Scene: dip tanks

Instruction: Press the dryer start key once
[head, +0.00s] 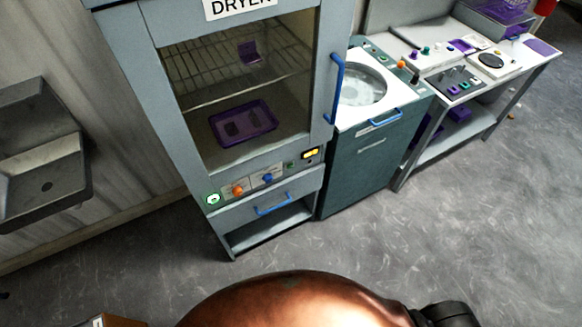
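The dryer (172,90) is a grey upright cabinet labelled DRYER, with a shut glass door and a blue vertical handle (335,88). Its control strip runs below the door. At the strip's left end is a round white key with a green ring (213,199); its marking is too small to read. To its right are an orange knob (237,190), a blue knob (267,178), a small green element (290,166) and a lit yellow display (311,154). Which of these is the start key is not legible. Neither of my grippers is in view.
Inside the dryer are a wire shelf and a purple tray (242,123). Below is a drawer with a blue handle (273,204). A teal machine with a round lid (362,85) adjoins on the right, then a workbench (455,158). A sink (40,150) is left.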

